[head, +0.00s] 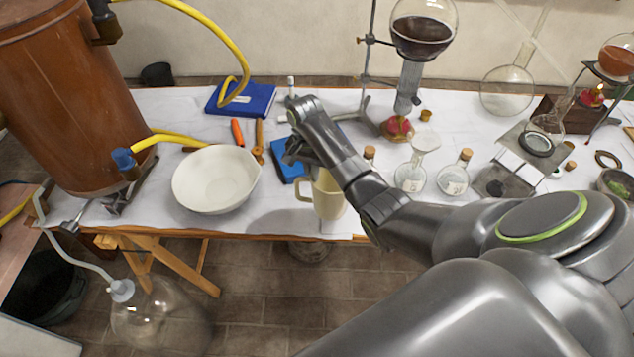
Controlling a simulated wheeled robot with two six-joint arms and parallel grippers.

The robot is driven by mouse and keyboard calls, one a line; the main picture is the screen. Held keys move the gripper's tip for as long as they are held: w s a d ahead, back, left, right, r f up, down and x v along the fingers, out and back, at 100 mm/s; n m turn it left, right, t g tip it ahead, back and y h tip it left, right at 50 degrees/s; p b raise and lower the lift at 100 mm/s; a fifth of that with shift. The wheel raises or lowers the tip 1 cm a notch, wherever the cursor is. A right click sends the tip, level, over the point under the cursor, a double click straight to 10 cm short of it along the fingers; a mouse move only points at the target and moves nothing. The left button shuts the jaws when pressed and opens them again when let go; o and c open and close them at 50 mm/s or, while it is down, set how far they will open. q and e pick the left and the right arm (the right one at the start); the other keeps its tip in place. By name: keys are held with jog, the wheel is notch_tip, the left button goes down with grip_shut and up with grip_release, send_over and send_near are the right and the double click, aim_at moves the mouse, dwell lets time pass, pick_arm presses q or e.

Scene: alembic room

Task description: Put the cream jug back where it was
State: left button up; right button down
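The cream jug (329,200) is upright near the front edge of the white-covered table (270,215), with its handle pointing left. My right arm reaches in from the right and covers part of the jug's top and right side. My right gripper (298,158) points down at the jug's upper left, close to its rim. Its fingertips are dark and partly hidden, so I cannot tell whether they are open or touch the jug. My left gripper is not in view.
A white bowl (215,180) stands left of the jug. Behind are a blue book (240,98), an orange-handled tool (237,132) and a blue object (288,166). Stoppered flasks (453,178) and a stand with a round flask (422,35) are to the right and back.

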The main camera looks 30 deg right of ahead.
jog(key=shift+f, duration=2.75)
jog(key=c, duration=1.6)
grip_release()
notch_tip(320, 180, up, 12)
jog(key=shift+w+a+r, duration=0.2)
jog(key=shift+w+a, duration=0.05)
jog(key=shift+w, duration=0.1)
jog(key=shift+f, duration=0.1)
